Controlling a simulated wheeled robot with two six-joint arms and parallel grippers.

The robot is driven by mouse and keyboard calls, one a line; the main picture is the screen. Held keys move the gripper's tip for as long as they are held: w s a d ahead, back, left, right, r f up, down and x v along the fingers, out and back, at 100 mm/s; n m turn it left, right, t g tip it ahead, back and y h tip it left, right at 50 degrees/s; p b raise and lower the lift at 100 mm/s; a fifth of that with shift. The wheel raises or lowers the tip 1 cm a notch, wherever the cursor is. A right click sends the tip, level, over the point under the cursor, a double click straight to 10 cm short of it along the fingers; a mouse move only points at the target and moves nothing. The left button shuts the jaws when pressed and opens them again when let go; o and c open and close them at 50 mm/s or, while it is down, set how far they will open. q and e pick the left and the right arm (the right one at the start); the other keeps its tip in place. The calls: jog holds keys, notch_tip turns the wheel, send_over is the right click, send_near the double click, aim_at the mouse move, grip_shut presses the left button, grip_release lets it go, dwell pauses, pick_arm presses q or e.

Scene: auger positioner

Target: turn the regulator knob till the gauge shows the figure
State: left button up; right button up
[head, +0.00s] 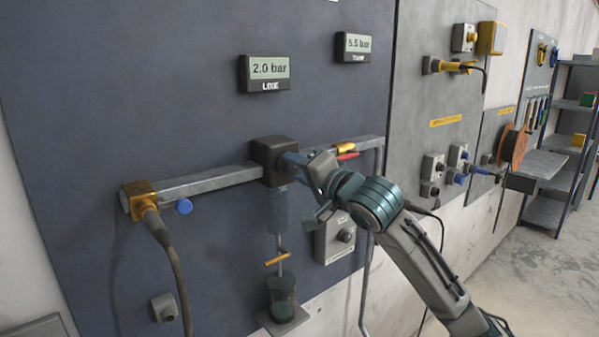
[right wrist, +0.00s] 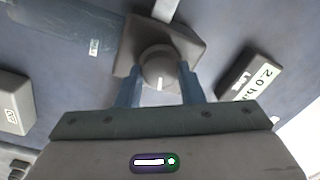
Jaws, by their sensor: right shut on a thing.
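The regulator body (head: 272,160) is a dark block on a grey rail on the blue-grey panel. Its round knob (right wrist: 160,70), with a white mark, shows in the right wrist view. My right gripper (right wrist: 160,85) is shut on the knob, one blue finger on each side. In the head view my right gripper (head: 292,162) reaches the regulator from the right and hides the knob. The gauge display labelled LINE (head: 267,72) above the regulator reads 2.0 bar; it also shows, tilted, in the right wrist view (right wrist: 257,80). My left gripper is not in view.
A second display (head: 353,46) to the right reads 5.5 bar. A brass fitting (head: 142,195) with a hose sits at the rail's left end, beside a blue cap (head: 184,206). A small grey box with a dial (head: 340,238) is below my right arm.

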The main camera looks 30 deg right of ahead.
jog(key=shift+r+m, duration=0.3)
jog(key=shift+m, duration=0.1)
jog(key=o, duration=0.8)
jog(key=shift+o, duration=0.9)
jog(key=shift+w, duration=0.1)
jog(key=shift+s+f+b, duration=0.4)
jog(key=shift+s+b, duration=0.2)
jog(key=shift+b, duration=0.1)
jog(key=s+b, duration=0.8)
jog(key=s, duration=0.1)
jog(key=shift+d+b, duration=0.35)
jog(key=shift+d, duration=0.05)
